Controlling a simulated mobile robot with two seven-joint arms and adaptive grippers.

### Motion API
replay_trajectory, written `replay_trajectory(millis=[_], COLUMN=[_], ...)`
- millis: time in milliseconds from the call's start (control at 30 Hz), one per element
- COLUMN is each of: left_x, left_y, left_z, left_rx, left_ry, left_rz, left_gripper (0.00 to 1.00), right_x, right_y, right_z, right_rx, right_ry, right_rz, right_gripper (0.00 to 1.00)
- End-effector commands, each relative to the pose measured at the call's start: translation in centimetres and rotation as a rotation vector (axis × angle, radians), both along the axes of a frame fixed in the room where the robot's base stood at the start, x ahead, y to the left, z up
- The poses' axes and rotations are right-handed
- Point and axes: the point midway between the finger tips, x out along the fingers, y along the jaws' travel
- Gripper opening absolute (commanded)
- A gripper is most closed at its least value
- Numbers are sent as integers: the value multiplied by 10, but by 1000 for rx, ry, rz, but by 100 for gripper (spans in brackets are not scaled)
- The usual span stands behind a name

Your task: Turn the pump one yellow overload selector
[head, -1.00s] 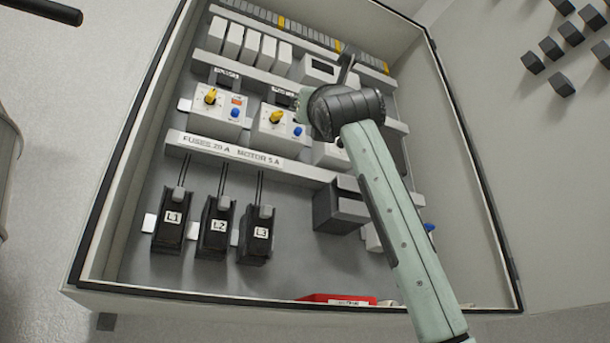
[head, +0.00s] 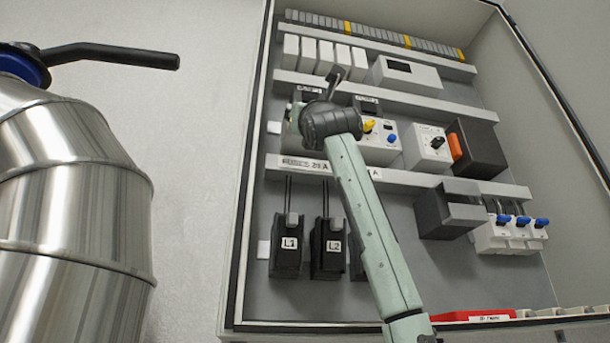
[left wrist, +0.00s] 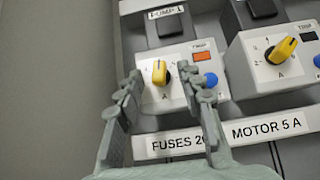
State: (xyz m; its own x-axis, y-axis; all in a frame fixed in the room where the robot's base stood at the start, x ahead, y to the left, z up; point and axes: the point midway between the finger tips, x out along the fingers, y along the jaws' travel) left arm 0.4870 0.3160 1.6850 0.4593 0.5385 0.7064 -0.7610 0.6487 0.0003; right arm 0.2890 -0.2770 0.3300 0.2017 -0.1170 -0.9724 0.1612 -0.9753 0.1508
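The pump one overload is a white block with a yellow selector (left wrist: 160,72), an orange patch and a blue button, in the left wrist view under a PUMP 1 label. The selector's pointer stands roughly upright. My left gripper (left wrist: 160,77) is open, one finger on each side of the selector; contact cannot be told. In the head view my left wrist and gripper (head: 335,80) cover most of this block, and its selector is hidden. The second overload's yellow selector (left wrist: 281,50) is to the right and tilted; it also shows in the head view (head: 369,126). My right gripper is not seen.
The cabinet frame (head: 245,200) surrounds the panel. Below are black fuse holders L1 (head: 288,250) and L2 (head: 328,250), and a labelled rail (left wrist: 262,127). A grey block (head: 450,210) and blue-levered breakers (head: 510,232) are at right. A shiny steel vessel (head: 70,200) stands left.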

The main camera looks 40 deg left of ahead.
Motion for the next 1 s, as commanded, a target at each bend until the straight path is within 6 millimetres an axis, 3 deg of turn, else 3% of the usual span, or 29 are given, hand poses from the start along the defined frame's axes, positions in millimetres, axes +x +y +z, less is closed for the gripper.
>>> replay_trajectory(millis=[267,600,1000], left_x=[0,0,0], left_y=[0,0,0], left_z=[1,1,1], left_rx=[0,0,1], left_ry=[-1,-1,-1], left_rz=[-1,-1,-1], left_gripper=[37,0,0], right_x=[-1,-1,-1], right_y=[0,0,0], right_z=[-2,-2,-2], right_rx=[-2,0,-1], right_ry=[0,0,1], right_rz=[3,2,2], right_gripper=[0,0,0])
